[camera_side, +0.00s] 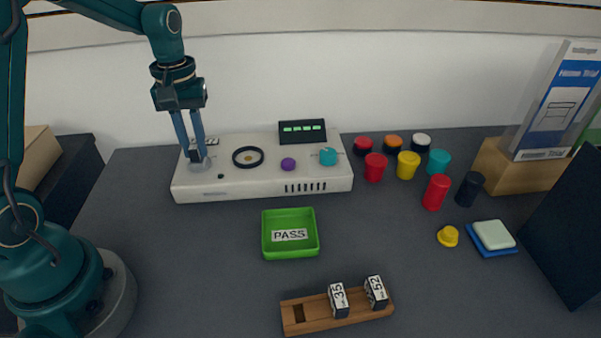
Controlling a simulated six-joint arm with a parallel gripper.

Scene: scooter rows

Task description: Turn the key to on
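My gripper (197,158) points down at the left end of a white control panel (262,180). Its two blue fingers are around a small dark key (194,155) that stands up from a round grey lock there. The fingers look close to the key on both sides, but I cannot tell whether they press on it. The key's exact angle is hard to see behind the fingers. A small label plate (211,142) sits behind the lock. The panel's display (302,132) shows green characters.
The panel also has a black ring (248,157), a purple button (288,164) and a teal knob (328,156). A green PASS tray (290,248) and a wooden block holder (352,315) lie in front. Several coloured cylinders stand to the right.

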